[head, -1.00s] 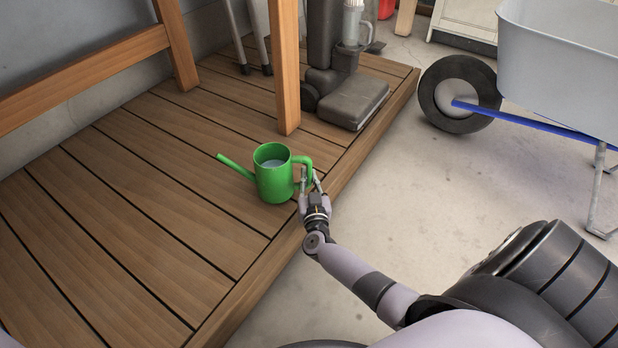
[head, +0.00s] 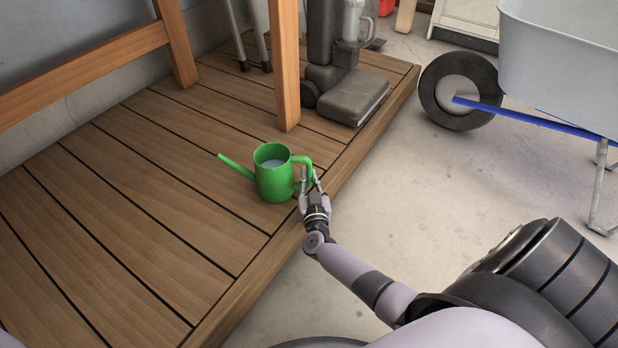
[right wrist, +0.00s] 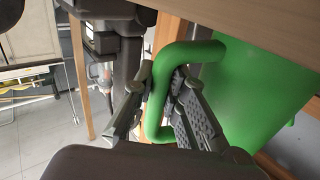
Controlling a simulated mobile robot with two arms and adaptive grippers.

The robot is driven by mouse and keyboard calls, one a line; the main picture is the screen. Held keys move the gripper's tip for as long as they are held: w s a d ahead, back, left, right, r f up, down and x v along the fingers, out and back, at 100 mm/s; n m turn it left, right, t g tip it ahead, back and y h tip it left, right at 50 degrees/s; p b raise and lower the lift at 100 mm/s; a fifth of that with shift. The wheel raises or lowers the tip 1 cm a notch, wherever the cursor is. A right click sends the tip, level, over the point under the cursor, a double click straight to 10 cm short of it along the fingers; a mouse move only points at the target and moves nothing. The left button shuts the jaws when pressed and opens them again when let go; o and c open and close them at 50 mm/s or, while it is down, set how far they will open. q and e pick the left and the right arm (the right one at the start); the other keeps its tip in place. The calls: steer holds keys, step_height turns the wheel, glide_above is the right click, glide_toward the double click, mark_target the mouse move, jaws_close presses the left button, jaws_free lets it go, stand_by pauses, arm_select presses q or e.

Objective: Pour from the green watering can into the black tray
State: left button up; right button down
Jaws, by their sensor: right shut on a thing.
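The green watering can (head: 273,177) stands upright on the wooden deck near its right edge in the head view, spout pointing left. A pale liquid surface shows inside it. My right gripper (head: 310,176) is at the can's right side, its fingers shut on the handle. In the right wrist view the green handle passes between the fingers of my right gripper (right wrist: 165,82), with the can's body (right wrist: 255,90) to the right. No black tray is seen in these frames. My left gripper is out of view.
A wooden post (head: 286,70) rises from the deck behind the can. A dark upright vacuum cleaner (head: 345,92) stands farther back. A grey wheelbarrow (head: 565,65) stands on the concrete floor at right. The deck left of the can is clear.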

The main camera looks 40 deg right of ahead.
steer(key=shift+w, duration=0.1)
steer(key=c, duration=1.5)
jaws_free()
steer(key=shift+f, duration=0.1)
steer(key=shift+c, duration=0.2)
steer(key=shift+f, duration=0.2)
steer(key=shift+r, duration=0.1)
steer(key=c, duration=0.4)
